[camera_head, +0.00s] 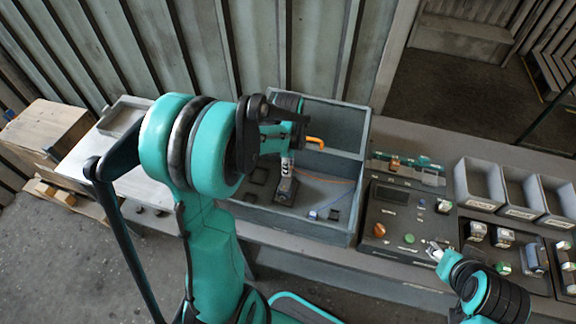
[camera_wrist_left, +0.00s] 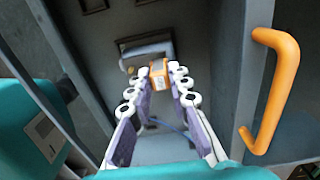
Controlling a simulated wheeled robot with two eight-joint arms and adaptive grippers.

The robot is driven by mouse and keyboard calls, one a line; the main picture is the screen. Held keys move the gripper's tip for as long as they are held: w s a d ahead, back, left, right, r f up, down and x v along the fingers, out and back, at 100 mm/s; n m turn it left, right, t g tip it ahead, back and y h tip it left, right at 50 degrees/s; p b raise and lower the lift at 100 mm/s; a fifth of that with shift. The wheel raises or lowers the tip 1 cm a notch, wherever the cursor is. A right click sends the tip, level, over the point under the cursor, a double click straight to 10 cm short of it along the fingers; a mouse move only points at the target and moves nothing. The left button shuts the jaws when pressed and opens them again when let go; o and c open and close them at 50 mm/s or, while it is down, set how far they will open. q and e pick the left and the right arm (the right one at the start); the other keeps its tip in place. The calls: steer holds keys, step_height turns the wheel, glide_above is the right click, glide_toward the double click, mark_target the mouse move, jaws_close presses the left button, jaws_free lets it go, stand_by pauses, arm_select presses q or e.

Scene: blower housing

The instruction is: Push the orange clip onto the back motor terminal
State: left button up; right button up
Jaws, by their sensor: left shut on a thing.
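The orange clip (camera_wrist_left: 158,73) is between the fingertips of my left gripper (camera_wrist_left: 160,82) in the left wrist view, and the fingers are shut on it. Beyond it is a grey-blue block with a round tan end (camera_wrist_left: 147,50), perhaps the motor; the view does not show whether clip and block touch. The back terminal cannot be made out. In the head view my left gripper (camera_head: 287,170) points down inside the open grey housing (camera_head: 285,226), hiding the clip. My right gripper (camera_head: 434,249) is at the panel's lower right; its finger opening is unclear.
An orange handle (camera_head: 315,141) sits close beside my left gripper, and thin wires run across the housing floor. A dark panel (camera_head: 392,243) with knobs and buttons stands right of the housing. Grey bins (camera_head: 481,187) and trays of small parts lie farther right.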

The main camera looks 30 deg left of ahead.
arm_select(q)
steer(key=shift+f+b, duration=0.7)
steer(key=shift+f, duration=0.1)
stand_by(0.5)
steer(key=o, duration=1)
steer(key=shift+c, duration=0.2)
steer(key=shift+r, duration=0.1)
step_height(320, 180, up, 12)
